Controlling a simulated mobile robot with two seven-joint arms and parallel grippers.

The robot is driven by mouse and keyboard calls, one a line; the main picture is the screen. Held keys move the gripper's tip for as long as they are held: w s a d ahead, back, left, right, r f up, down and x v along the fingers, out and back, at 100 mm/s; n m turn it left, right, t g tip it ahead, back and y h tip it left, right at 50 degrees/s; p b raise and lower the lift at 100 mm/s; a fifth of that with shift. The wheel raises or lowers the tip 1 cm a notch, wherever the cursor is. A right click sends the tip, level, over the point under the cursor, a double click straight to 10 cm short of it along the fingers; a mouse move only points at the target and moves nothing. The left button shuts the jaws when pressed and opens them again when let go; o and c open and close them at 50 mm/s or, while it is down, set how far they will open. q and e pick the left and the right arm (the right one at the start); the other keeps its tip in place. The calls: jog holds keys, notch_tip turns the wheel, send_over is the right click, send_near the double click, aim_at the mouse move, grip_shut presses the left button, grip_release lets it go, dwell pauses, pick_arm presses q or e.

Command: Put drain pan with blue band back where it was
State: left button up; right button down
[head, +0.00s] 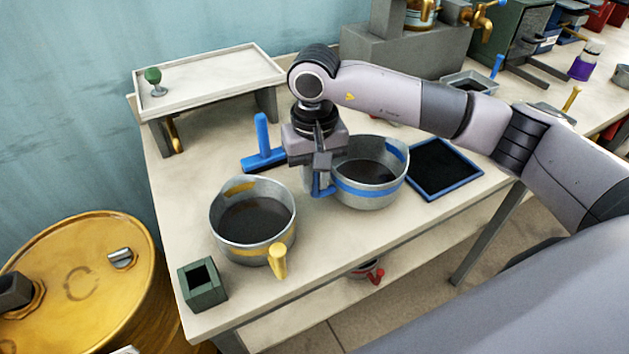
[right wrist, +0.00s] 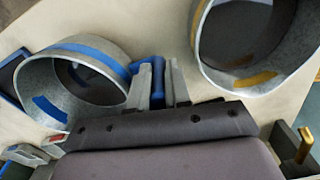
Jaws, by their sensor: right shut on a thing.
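The drain pan with the blue band (head: 368,197) is a grey metal pan with dark content at its bottom, near the middle of the bench. It also shows at the left of the right wrist view (right wrist: 98,52). My right gripper (head: 320,178) points down at the pan's left side and is shut on its blue handle (right wrist: 158,75). I cannot tell whether the pan touches the bench or hangs just above it. A dark square mat or tray with a blue edge (head: 463,187) lies just right of the pan. My left gripper is not in view.
A similar pan with yellow marks (head: 225,238) and a yellow handle stands close to the left. A blue T-shaped thing (head: 263,150) stands behind the gripper. A green square holder (head: 203,293) sits at the front left corner. A raised shelf (head: 215,95) stands behind.

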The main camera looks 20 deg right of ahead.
notch_tip(320, 180, down, 2)
jog(key=shift+f, duration=0.1)
jog(key=shift+f, duration=0.15)
jog(key=c, duration=1.1)
grip_release()
jog(key=shift+r, duration=0.3)
notch_tip(320, 180, up, 12)
jog(key=shift+f+b, duration=0.1)
jog(key=shift+b, duration=0.8)
